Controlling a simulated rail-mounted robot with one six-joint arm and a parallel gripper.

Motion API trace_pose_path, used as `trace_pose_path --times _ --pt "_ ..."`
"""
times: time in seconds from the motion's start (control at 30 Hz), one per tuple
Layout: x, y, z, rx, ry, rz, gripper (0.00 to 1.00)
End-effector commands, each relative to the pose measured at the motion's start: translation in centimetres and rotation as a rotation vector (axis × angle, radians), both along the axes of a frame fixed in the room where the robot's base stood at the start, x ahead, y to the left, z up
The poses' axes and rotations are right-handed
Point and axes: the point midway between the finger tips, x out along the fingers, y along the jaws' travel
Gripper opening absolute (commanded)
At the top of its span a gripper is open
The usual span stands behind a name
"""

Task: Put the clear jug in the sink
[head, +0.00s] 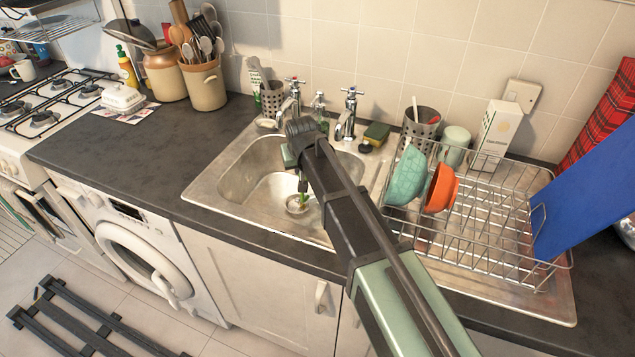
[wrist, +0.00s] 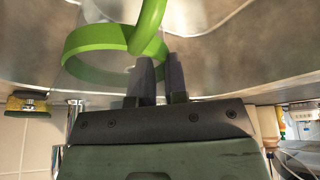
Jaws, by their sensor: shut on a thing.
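The clear jug has a green rim and a green handle. In the wrist view its rim (wrist: 82,46) and handle (wrist: 150,28) are right at my fingers. My gripper (head: 302,178) points down over the basin there. The metal sink (head: 235,175) is set in the dark counter. I cannot tell whether the jug touches the basin floor.
Taps (head: 347,112) stand behind the basin, near a sponge (head: 377,132). A wire dish rack (head: 490,225) at right holds a teal bowl (head: 407,178) and an orange bowl (head: 441,188). A blue board (head: 590,190) leans at the far right.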

Motion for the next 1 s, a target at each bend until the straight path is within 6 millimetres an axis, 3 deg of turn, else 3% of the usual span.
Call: trace_pose_path --times 0.1,0.33,0.57,0.93,0.97,1.0 --pt "0.5 -1.4 -1.0 0.001 0.0 -0.001 0.0" --pt "0.8 -2.2 -1.4 0.001 0.0 -0.001 0.0" --pt "2.0 -5.3 -4.0 0.0 0.0 -0.001 0.0" --pt "2.0 -5.4 -4.1 0.001 0.0 0.0 0.0" --pt "2.0 -5.4 -4.0 0.001 0.0 0.0 0.18" --pt "2.0 -5.4 -3.9 0.001 0.0 0.0 0.24"
